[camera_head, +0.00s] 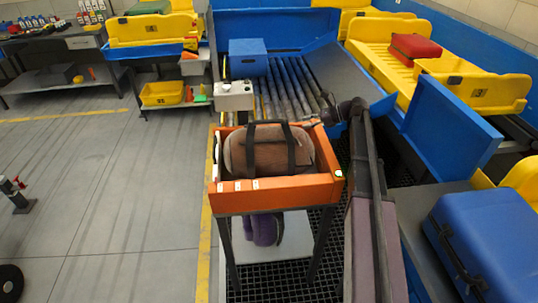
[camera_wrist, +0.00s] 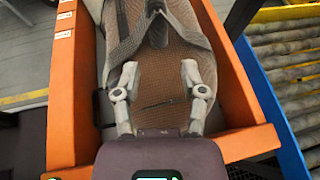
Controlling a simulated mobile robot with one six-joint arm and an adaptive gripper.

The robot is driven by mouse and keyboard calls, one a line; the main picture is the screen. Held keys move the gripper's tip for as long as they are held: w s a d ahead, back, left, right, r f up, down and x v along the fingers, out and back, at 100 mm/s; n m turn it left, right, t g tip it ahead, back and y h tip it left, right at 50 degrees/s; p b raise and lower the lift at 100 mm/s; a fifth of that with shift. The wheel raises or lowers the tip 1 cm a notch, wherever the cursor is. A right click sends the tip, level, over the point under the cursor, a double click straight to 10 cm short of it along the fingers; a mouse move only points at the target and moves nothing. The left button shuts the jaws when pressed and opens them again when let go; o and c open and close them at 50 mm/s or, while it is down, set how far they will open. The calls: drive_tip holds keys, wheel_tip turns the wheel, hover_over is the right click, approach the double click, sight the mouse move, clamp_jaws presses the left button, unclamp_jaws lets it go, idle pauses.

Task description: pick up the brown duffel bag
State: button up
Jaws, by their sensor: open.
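The brown duffel bag (camera_head: 268,152) lies in an orange tray (camera_head: 278,191) on a stand in the head view. Dark straps cross it, and a black handle loop rises above it. In the wrist view the bag (camera_wrist: 165,75) fills the middle, between the orange tray walls (camera_wrist: 68,90). My gripper (camera_wrist: 162,78) is open, its two fingers spread over the bag with the bag's surface between and beyond them. I cannot tell whether the fingers touch the bag. In the head view my gripper is not clearly visible.
Conveyor rollers (camera_head: 290,85) run behind the orange tray, with a blue box (camera_head: 248,57) on them. A white control box (camera_head: 234,95) stands close behind the tray. A purple item (camera_head: 263,229) lies on the shelf below. A blue suitcase (camera_head: 485,240) is at right.

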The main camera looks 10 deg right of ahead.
sight(286, 131)
drive_tip(key=shift+b+x, duration=0.35)
drive_tip(key=shift+x, duration=1.2)
drive_tip(key=shift+b+x, duration=0.9)
drive_tip(key=shift+x, duration=1.65)
drive_tip(key=shift+s, duration=0.1)
drive_tip(key=shift+r, duration=0.1)
clamp_jaws()
